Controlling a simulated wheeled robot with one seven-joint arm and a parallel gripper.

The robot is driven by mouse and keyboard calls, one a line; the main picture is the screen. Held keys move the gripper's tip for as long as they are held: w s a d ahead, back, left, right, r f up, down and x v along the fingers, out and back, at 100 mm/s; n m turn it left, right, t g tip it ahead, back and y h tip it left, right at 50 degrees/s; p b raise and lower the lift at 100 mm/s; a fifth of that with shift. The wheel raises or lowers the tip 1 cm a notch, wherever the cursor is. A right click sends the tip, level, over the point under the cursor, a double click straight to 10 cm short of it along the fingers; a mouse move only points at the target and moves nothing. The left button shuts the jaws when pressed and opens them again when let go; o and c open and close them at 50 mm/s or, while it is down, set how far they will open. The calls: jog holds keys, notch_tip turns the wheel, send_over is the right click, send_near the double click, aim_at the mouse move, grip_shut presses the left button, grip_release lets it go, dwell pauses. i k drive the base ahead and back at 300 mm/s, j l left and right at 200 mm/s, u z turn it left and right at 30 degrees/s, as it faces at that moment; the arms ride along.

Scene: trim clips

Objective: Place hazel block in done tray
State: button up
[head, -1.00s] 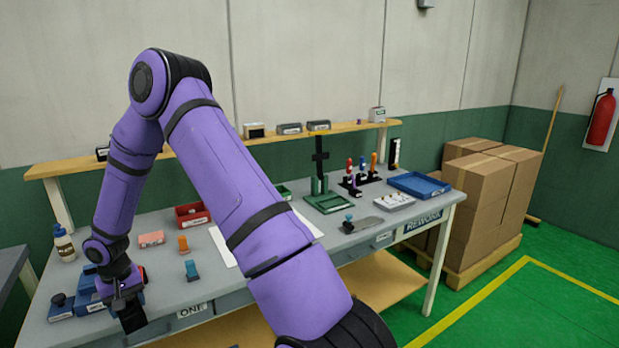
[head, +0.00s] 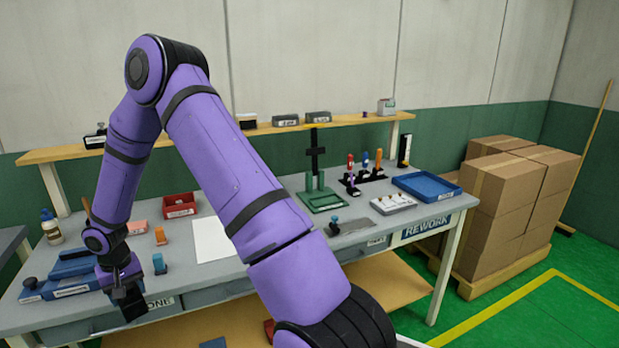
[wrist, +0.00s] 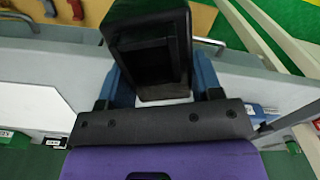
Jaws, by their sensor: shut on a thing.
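My gripper (head: 122,282) hangs low at the bench's front left, pointing down. It is shut on a dark, nearly black block (wrist: 150,50); no hazel colour shows on it. The block also shows under the gripper in the head view (head: 130,303). It appears held above or just off the bench's front edge; contact below cannot be told. A label reading "ONE", its start hidden, is on the bench front (head: 160,303).
A red bin (head: 180,205) and white sheet (head: 215,240) lie farther back. A blue tray (head: 428,186) sits at the far right above a "REWORK" label (head: 426,227).

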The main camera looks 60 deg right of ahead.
aim_at(435, 192)
jog(key=k+l+z, duration=0.3)
jog(key=l+z, duration=0.25)
jog(key=l, duration=0.15)
jog(key=k+l+z, duration=0.15)
jog(key=k+z, duration=0.15)
jog(key=z, duration=0.15)
jog(key=l+z, duration=0.2)
jog(key=l, duration=0.3)
jog(key=l+z, duration=0.2)
jog(key=l, duration=0.35)
jog(key=i+l+z, duration=0.15)
jog(key=l, duration=0.3)
jog(key=i+l+z, duration=0.2)
jog(key=l, duration=0.3)
jog(key=k+l, duration=0.05)
jog(key=k, duration=0.05)
